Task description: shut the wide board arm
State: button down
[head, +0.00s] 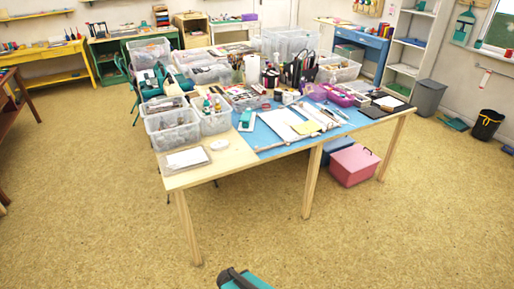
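Flat boards lie on the big wooden table. On the blue mat (268,128) is a pale board with white sheets (287,122), a yellow slip (306,128) and a thin light bar (287,143) along its front side. A dark board with a white sheet (389,103) lies at the table's right end. A grey board with a white sheet (187,158) lies at the left front corner. I cannot tell which is the wide board, or how far any arm on it stands open. A teal and dark part of my arm shows at the bottom edge; no gripper fingers show.
Clear plastic bins (172,128) crowd the table's left and back. Pens and pots (298,72) stand mid-table. A pink box (354,165) is on the floor under the right side. The floor (400,230) in front is clear. Grey and black bins stand at right.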

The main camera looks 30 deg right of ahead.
aim_at(256, 150)
jog(key=z, duration=0.1)
jog(key=i, duration=0.95)
jog(key=u, duration=0.05)
